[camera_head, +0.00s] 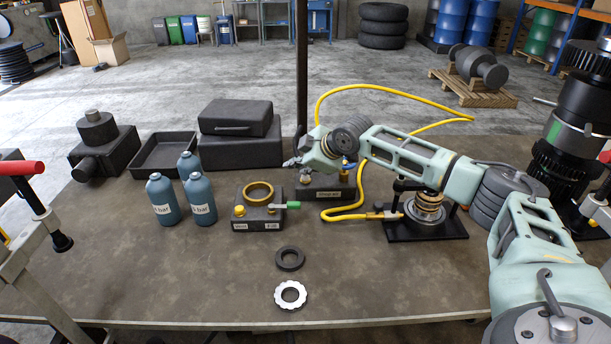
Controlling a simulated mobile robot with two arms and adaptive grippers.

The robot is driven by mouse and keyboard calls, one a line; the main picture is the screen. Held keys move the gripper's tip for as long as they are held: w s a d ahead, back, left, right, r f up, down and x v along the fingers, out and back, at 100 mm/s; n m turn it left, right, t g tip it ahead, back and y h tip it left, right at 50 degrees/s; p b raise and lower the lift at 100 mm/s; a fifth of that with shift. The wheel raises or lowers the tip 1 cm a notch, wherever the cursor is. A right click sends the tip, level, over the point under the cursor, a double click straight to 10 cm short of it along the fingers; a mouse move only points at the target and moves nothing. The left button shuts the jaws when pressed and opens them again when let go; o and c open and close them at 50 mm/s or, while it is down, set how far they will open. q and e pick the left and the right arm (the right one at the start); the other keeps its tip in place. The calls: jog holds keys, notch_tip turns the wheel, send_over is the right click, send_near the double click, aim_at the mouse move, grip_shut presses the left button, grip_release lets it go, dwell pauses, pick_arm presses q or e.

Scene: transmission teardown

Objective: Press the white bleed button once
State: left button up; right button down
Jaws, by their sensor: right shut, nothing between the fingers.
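My right arm reaches in from the right across the table. Its gripper (291,162) is shut and empty, above and behind the front valve block, near the left end of the rear block. The rear dark block (322,192) is partly covered by my gripper and wrist. I cannot make out a white bleed button; it may be hidden or too small. My left gripper is not in view.
Blue bottles (163,200), a dark tray (164,153) and dark cases (237,150) stand left. A yellow hose (352,214) loops behind my arm to a stand (424,226). A black ring (290,258) and a pale notched ring (290,295) lie in front.

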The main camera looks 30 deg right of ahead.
jog(key=shift+f, duration=0.4)
dwell(0.3)
jog(key=shift+r, duration=0.1)
jog(key=shift+r+p, duration=0.85)
jog(key=shift+p, duration=0.2)
jog(key=shift+r, duration=0.1)
notch_tip(320, 180, up, 5)
jog(key=p, duration=0.5)
dwell(0.4)
